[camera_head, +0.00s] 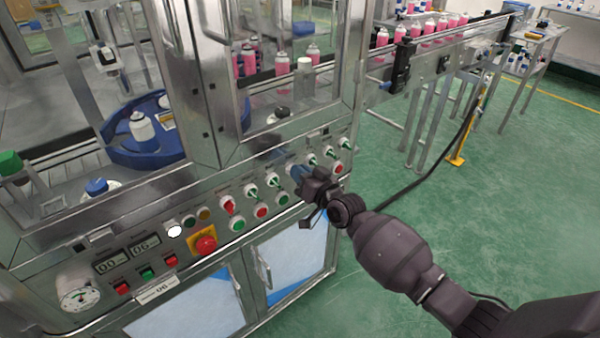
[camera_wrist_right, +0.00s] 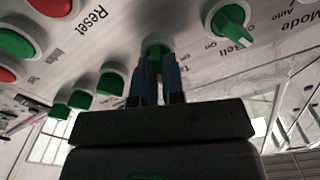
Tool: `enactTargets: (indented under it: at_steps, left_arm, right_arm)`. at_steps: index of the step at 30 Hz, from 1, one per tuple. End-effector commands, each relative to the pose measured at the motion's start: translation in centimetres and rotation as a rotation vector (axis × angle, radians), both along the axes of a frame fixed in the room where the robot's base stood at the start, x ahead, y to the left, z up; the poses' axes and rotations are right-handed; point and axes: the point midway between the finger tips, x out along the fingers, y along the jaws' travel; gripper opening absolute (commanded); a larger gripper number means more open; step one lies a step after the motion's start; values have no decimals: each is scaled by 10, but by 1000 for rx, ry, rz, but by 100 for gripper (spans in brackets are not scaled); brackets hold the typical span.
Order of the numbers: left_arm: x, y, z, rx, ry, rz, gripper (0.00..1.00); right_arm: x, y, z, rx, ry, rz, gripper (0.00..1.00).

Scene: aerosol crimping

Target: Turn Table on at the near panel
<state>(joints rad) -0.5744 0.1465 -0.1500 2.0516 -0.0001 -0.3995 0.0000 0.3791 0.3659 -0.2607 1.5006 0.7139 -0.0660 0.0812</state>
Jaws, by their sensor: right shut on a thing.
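The near control panel (camera_head: 215,210) runs along the front of the machine, with a row of knobs and push buttons. My right gripper (camera_head: 298,176) reaches it from the right and is at the middle of the upper knob row. In the wrist view its two blue fingers (camera_wrist_right: 156,78) are shut on a green knob (camera_wrist_right: 155,48), with one finger on each side. The label by this knob is mostly hidden; a "T" and "On" show. I cannot tell the knob's exact turn angle. My left gripper is not in view.
A green Bell knob (camera_wrist_right: 230,25) sits beside the held knob. A red emergency button (camera_head: 204,243) on yellow is further left on the panel. A conveyor with pink bottles (camera_head: 430,27) runs off at the back right.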

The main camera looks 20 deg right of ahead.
Motion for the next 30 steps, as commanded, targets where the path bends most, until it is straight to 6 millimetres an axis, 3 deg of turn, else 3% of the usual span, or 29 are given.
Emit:
enactTargets:
  at_steps: [9, 26, 27, 30]
  left_arm:
    - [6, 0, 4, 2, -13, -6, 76]
    - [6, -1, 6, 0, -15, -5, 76]
    - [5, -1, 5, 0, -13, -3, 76]
    - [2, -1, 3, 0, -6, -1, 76]
  right_arm:
    - [0, -1, -1, 120, 46, 0, 0]
    - [0, -1, -1, 150, 57, 0, 0]
    - [0, -1, -1, 150, 56, -1, 14]
    - [0, -1, -1, 149, 56, -1, 30]
